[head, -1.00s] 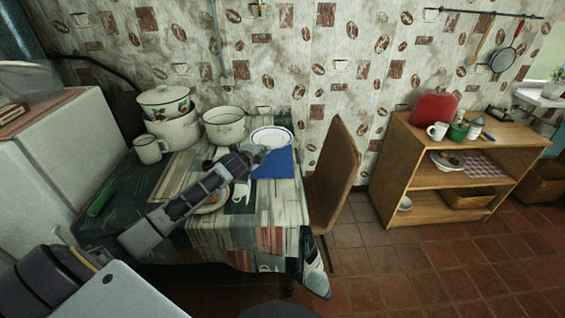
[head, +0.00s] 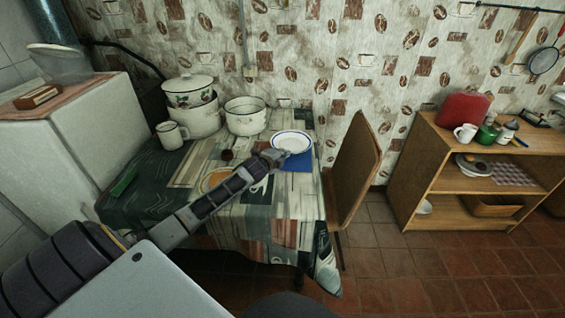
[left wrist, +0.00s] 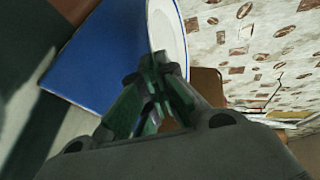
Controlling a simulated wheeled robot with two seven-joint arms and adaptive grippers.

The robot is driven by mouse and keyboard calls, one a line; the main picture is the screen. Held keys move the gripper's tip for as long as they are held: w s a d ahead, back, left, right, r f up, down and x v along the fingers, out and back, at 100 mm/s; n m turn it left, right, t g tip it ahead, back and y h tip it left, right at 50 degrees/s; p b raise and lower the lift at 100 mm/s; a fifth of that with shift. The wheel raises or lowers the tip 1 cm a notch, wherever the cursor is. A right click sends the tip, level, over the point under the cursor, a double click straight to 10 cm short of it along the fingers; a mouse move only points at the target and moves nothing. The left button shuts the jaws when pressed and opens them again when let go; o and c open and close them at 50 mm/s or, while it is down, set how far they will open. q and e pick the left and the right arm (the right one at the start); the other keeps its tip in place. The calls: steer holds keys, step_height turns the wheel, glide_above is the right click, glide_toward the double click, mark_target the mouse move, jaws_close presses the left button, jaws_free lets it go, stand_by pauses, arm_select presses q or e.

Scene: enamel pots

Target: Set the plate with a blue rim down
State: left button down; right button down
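The white plate with a blue rim (head: 291,141) is over the back part of a flat blue mat (head: 299,163) on the table. My left gripper (head: 277,158) is at the plate's near left edge. In the left wrist view its fingers (left wrist: 158,62) come together at the rim of the plate (left wrist: 168,22), shut on it. The blue mat (left wrist: 100,50) lies beside the plate in that view. I cannot tell whether the plate touches the mat. My right gripper is not in view.
An open white pot (head: 245,118), a lidded pot (head: 190,92) on another pot, and a white mug (head: 171,135) stand at the table's back left. An orange-toned plate (head: 214,180) lies partly behind my left arm. A wooden chair (head: 352,170) stands right of the table.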

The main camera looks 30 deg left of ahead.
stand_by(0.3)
arm_select(q)
steer(key=shift+f, duration=0.2)
step_height(320, 180, down, 3)
steer(key=shift+r+b, duration=0.2)
steer(key=shift+b, duration=0.1)
steer(key=shift+f, duration=0.4)
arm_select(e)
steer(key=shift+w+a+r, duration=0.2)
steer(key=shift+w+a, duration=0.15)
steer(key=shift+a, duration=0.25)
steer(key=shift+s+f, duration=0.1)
